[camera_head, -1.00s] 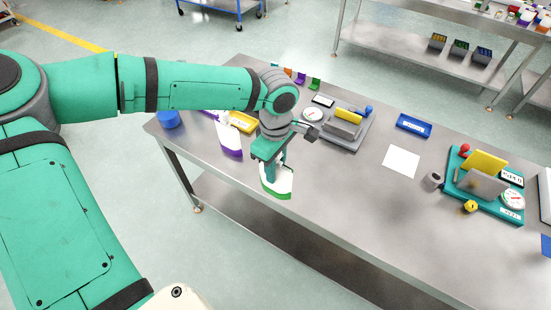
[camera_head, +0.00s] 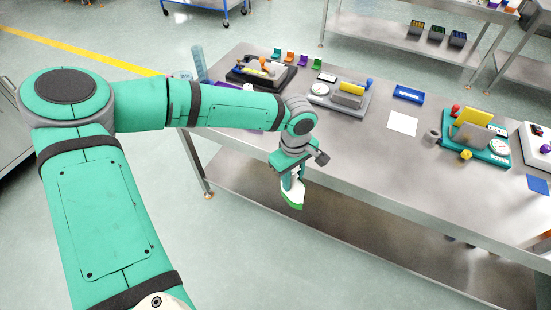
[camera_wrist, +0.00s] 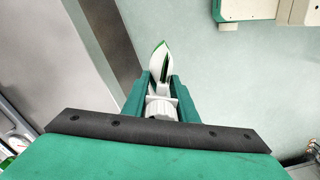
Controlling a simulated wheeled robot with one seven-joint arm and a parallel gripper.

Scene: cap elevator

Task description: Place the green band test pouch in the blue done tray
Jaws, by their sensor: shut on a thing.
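My gripper (camera_head: 291,182) is shut on the green band test pouch (camera_head: 293,196), a white pouch with a green band at its lower end. It hangs in the air off the table's near edge. In the wrist view, my gripper's fingers (camera_wrist: 151,82) pinch the pouch (camera_wrist: 160,60), seen nearly edge-on. A small blue tray (camera_head: 409,94) with a white label lies on the far part of the table, to the right of and beyond my gripper; it looks empty. The wrist view does not show the tray.
The steel table (camera_head: 370,175) has a white sheet (camera_head: 402,123) below the tray. A grey fixture with a yellow plate (camera_head: 349,92) stands left of the tray, a teal fixture (camera_head: 480,148) right of it. The table's near edge lies by the pouch. My arm hides the table's left part.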

